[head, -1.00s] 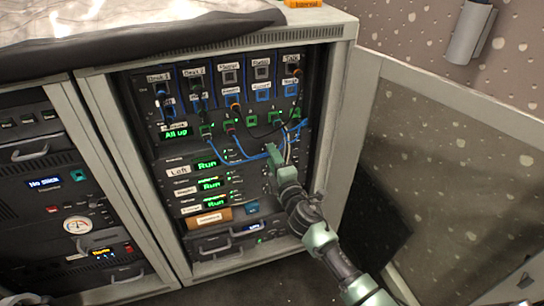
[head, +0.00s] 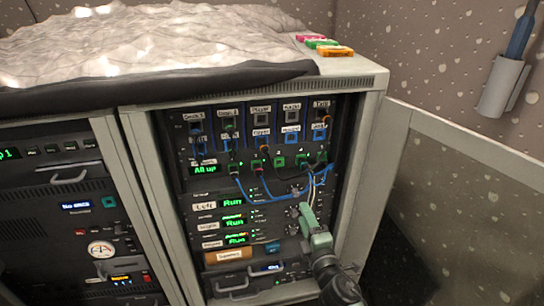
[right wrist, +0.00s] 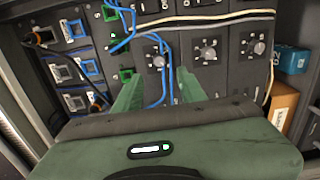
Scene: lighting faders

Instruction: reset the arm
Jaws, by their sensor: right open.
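My right gripper (head: 307,212) is in front of the right-hand rack cabinet (head: 366,150), below its row of green sockets (head: 279,162). In the right wrist view the two green fingers (right wrist: 158,88) point toward a panel with round knobs (right wrist: 208,52). Blue cables (right wrist: 163,75) cross the view between the fingers; I cannot tell whether they touch them. My left gripper is not in view.
Blue and pale cables (head: 262,199) hang before the panel. A green display (head: 205,169) reads "All up"; several below read "Run". The cabinet's door (head: 450,190) stands open at right. Pink, green and orange blocks (head: 322,44) lie on top beside a crumpled sheet (head: 150,45).

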